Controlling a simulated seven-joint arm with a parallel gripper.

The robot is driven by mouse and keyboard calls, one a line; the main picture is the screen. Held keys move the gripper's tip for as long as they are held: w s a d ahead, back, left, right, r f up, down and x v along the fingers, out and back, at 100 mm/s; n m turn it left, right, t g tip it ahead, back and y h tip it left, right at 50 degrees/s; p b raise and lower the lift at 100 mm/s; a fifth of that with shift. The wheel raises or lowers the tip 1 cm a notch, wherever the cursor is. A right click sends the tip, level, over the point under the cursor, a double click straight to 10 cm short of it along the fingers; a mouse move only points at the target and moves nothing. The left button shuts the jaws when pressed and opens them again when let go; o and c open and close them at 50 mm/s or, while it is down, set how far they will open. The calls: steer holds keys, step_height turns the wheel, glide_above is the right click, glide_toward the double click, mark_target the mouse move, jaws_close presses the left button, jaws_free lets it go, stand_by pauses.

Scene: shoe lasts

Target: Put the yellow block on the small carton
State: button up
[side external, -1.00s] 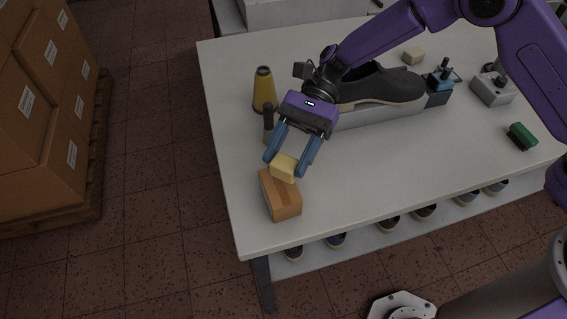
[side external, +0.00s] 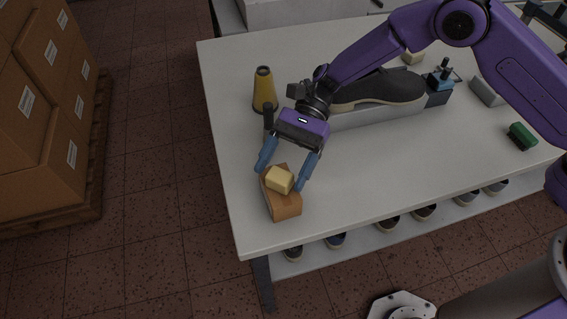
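The yellow block (side external: 280,180) rests on top of the small carton (side external: 286,208), a brown box near the table's front left corner. The block sits toward the back part of the carton's top. My gripper (side external: 283,178) is open, with one blue finger on each side of the block and a gap visible on both sides. The carton's far end is partly hidden by the block and the fingers.
A yellow cone (side external: 264,90) and a dark upright handle (side external: 268,117) stand behind my gripper. A dark shoe (side external: 378,88) lies on a grey block to the right. A green brush-like item (side external: 522,136) lies far right. The table's front middle is clear.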

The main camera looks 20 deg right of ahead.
steer(key=shift+r, duration=0.15)
steer(key=shift+w+d+r, duration=0.15)
steer(key=shift+w+d, duration=0.05)
steer(key=shift+w, duration=0.05)
steer(key=v, duration=0.7)
steer(key=shift+s, duration=0.1)
steer(key=s+d+r+n+t+h, duration=0.1)
steer(key=s+d+r+n+h, duration=0.2)
steer(key=s+d+n, duration=0.3)
steer(key=s+d+r+n+t+h, duration=0.2)
steer(key=s+d+r+n+h, duration=0.15)
steer(key=s+d, duration=0.3)
steer(key=s+d+n+t+h, duration=0.1)
steer(key=s+d+n+t, duration=0.1)
steer(key=d, duration=0.4)
steer(key=s+d+r+n+t, duration=0.1)
steer(key=s+d+n+t, duration=0.1)
steer(key=s+d+n, duration=0.3)
steer(key=s+d+n+t+h, duration=0.1)
steer(key=s+d+n, duration=0.3)
steer(key=d, duration=0.5)
steer(key=shift+s+r+n+t+h, duration=0.3)
steer(key=shift+n+t, duration=0.25)
steer(key=shift+t, duration=0.35)
